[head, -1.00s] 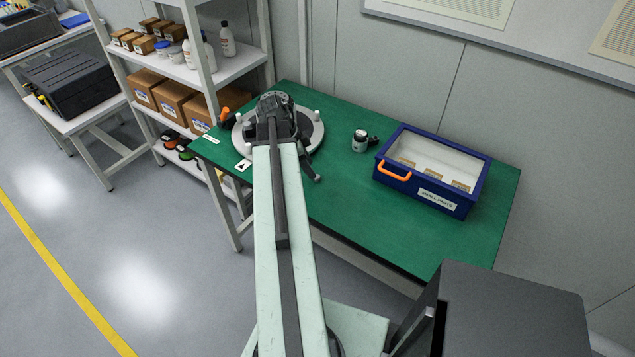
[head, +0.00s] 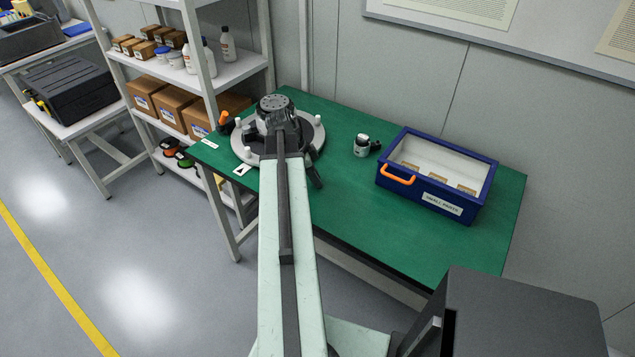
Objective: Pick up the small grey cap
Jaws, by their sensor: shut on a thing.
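My arm reaches from the bottom of the head view over the green table (head: 440,245). I cannot pick out the small grey cap.
A small white-and-black container (head: 361,147) stands mid-table. A blue box (head: 405,187) with an orange handle and a label stands at the right. A small orange-tipped item (head: 224,119) is by the ring's left. The front right table is clear. Shelving (head: 232,68) stands at the left.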

